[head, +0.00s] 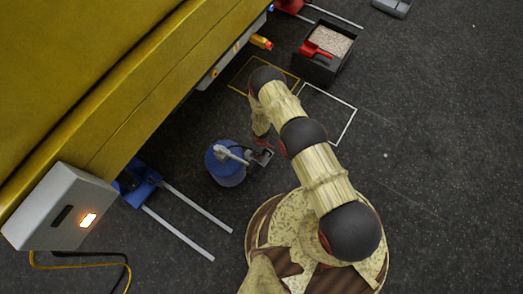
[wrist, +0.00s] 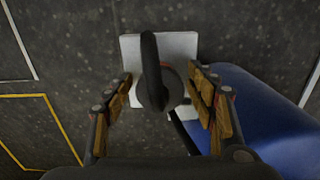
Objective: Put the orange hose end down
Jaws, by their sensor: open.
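In the wrist view my gripper (wrist: 160,78) is open, with one finger on each side of a dark upright handle (wrist: 152,70) on a round grey base. The handle stands over a pale square plate (wrist: 181,45). I cannot tell whether the fingers touch it. In the head view my gripper (head: 262,140) is low beside a blue drum (head: 227,172), partly hidden by my arm. An orange fitting (head: 261,42) shows at the yellow boom's side; I cannot tell whether it is the orange hose end. No orange hose end shows between my fingers.
The blue drum also stands close to my right finger in the wrist view (wrist: 265,115). A black bin (head: 322,70) with pale granules and a red scoop (head: 316,48) stands beyond my arm. Yellow and white outlines mark the floor. A grey box (head: 62,208) is at lower left.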

